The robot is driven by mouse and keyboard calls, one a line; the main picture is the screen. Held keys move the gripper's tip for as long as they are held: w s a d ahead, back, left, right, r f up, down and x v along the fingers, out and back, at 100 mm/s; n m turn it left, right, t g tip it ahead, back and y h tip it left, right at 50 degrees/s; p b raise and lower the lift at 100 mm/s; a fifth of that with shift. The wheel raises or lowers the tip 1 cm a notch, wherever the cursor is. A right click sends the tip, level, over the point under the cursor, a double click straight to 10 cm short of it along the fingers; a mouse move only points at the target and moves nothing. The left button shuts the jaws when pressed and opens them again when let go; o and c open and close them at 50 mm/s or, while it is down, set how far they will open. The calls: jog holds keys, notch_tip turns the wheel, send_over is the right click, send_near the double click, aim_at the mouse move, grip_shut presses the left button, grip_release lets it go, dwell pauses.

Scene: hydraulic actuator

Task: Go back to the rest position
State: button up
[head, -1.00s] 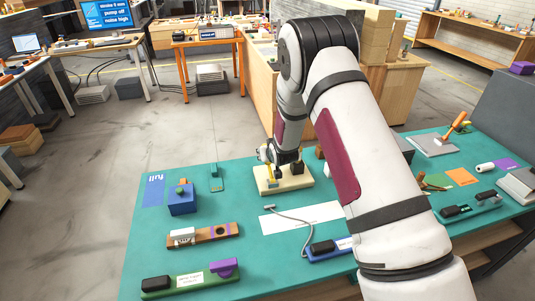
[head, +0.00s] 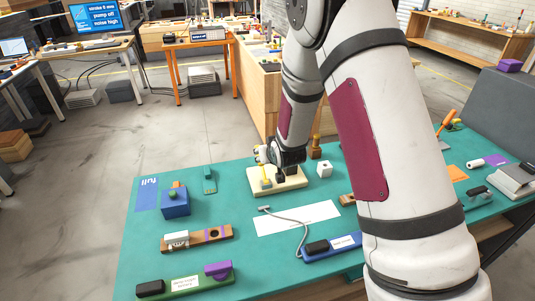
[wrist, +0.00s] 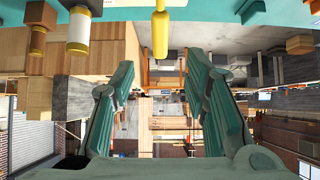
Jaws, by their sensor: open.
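A yellow upright piece (head: 265,182) stands on the board close below the gripper in the head view. A yellow handle-like piece (wrist: 160,35) hangs in the upper middle of the wrist view, beyond the fingertips; I cannot tell whether it touches anything. My arm covers the right part of the table.
A white cube (head: 324,169) stands right of the board. A blue box (head: 175,204) stands to the left. A white sheet (head: 298,218) with a grey cable lies in front. A wooden block (head: 212,239) and a green strip (head: 186,285) lie nearer. Bare teal surface lies between them.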

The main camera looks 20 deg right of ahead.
jog(key=shift+s+r, duration=0.3)
jog(key=shift+s, duration=0.15)
jog(key=s+r+g, duration=0.1)
jog(key=s+r, duration=0.6)
jog(key=r, duration=0.2)
jog(key=s+r+g, duration=0.1)
jog(key=s+r, duration=0.5)
jog(key=r, duration=0.4)
jog(key=s+r+g, duration=0.1)
jog(key=s+r, duration=0.2)
jog(key=s, duration=0.9)
jog(key=s+r+g, duration=0.1)
jog(key=s+r, duration=0.2)
jog(key=s, duration=0.9)
jog(key=shift+g+b, duration=0.3)
